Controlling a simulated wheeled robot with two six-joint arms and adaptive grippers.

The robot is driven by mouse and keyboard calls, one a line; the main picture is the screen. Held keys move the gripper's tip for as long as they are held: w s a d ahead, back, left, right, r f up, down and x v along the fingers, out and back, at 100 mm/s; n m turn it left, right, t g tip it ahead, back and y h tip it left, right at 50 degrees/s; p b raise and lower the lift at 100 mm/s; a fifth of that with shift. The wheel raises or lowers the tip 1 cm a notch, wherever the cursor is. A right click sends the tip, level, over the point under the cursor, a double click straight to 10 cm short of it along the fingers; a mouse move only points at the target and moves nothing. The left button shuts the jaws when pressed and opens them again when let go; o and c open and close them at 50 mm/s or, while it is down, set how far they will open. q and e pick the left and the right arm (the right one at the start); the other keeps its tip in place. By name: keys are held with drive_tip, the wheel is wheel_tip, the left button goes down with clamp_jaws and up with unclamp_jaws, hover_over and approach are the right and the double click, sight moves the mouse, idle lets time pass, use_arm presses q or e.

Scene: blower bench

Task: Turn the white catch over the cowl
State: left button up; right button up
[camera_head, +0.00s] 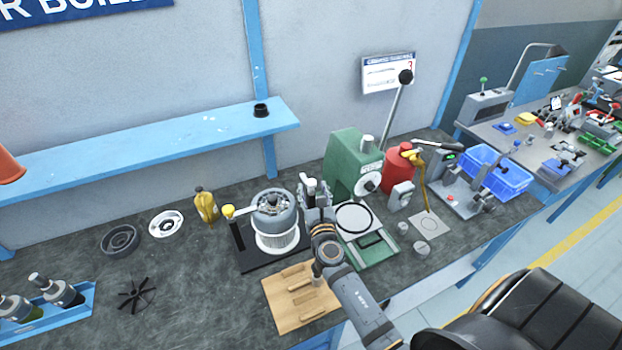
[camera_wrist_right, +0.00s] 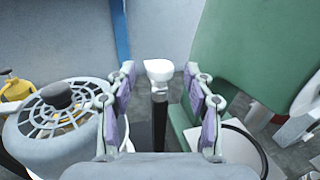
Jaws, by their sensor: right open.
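The white catch (camera_wrist_right: 158,70) stands on a black post in the right wrist view, ahead of and between my open fingertips. It looks untouched, though its depth relative to the fingers is hard to judge. In the head view its white top (camera_head: 302,177) shows just behind my right gripper (camera_head: 314,190). The same gripper (camera_wrist_right: 160,112) is empty in the wrist view. The grey cowl (camera_head: 273,208) with a slotted top and dark knob sits on a white ribbed body, left of the gripper; it also shows in the wrist view (camera_wrist_right: 62,125). My left gripper is not in view.
A green press (camera_head: 345,158) stands close right of my gripper, with a red canister (camera_head: 396,165) beyond. A wooden board (camera_head: 285,303) lies in front. The bench is fairly clear near the black fan wheel (camera_head: 137,293).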

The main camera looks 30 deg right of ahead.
sight(312, 186)
drive_tip(key=x, duration=0.3)
drive_tip(key=shift+w+d+r, duration=0.1)
drive_tip(key=shift+w+d, duration=0.05)
drive_tip(key=shift+w, duration=0.1)
drive_tip(key=shift+c, duration=0.4)
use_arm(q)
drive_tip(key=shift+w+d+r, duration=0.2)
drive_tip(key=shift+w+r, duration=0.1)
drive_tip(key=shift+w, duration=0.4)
use_arm(e)
clamp_jaws()
